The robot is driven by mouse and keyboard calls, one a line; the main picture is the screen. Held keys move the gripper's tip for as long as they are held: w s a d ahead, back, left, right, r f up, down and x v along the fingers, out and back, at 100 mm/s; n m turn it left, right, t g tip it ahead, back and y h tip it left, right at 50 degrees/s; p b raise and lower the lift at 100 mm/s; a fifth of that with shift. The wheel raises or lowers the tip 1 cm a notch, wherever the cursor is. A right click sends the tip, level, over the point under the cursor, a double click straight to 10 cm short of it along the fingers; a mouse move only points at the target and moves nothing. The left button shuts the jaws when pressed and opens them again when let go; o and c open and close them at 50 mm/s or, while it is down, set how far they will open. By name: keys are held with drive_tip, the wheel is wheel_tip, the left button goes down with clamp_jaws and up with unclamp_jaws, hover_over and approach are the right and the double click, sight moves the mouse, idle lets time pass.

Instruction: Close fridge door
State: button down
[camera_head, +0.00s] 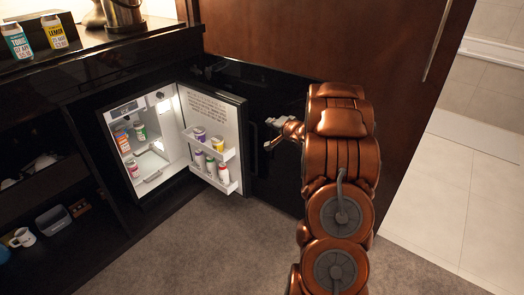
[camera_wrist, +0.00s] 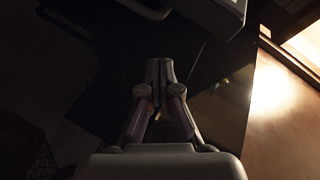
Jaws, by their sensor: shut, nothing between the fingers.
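The fridge (camera_head: 150,165) is built into the dark cabinet, and its lit white inside shows. Its door (camera_head: 213,160) stands wide open, hinged on the right of the opening, with cans on its shelves. My gripper (camera_head: 268,134) is to the right of the door, near the door's dark outer face. It looks apart from the door, though the exact gap is hard to judge. In the wrist view my gripper (camera_wrist: 159,64) is shut and empty. A dark edge with a grey handle-like bar (camera_wrist: 145,8) shows above the fingertips there; I cannot tell for sure what it is.
A black counter (camera_head: 80,58) with cans and a metal bucket (camera_head: 123,14) is above the fridge. Open shelves with a white mug (camera_head: 22,237) are at the left. A brown wooden panel (camera_head: 300,40) stands behind my arm. Carpet (camera_head: 210,250) in front is clear.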

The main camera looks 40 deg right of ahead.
wheel_tip(320, 180, down, 11)
drive_tip(key=s+d+m+t+y+b, duration=0.2)
drive_tip(key=s+t+y+b, duration=0.15)
drive_tip(key=b, duration=0.25)
drive_tip(key=w+a+b, duration=0.1)
drive_tip(key=w+b, duration=0.3)
drive_tip(key=w, duration=0.6)
drive_tip(key=shift+a+f+m+y+b, duration=0.3)
drive_tip(key=shift+f+y+b, duration=0.05)
drive_tip(key=shift+a, duration=0.15)
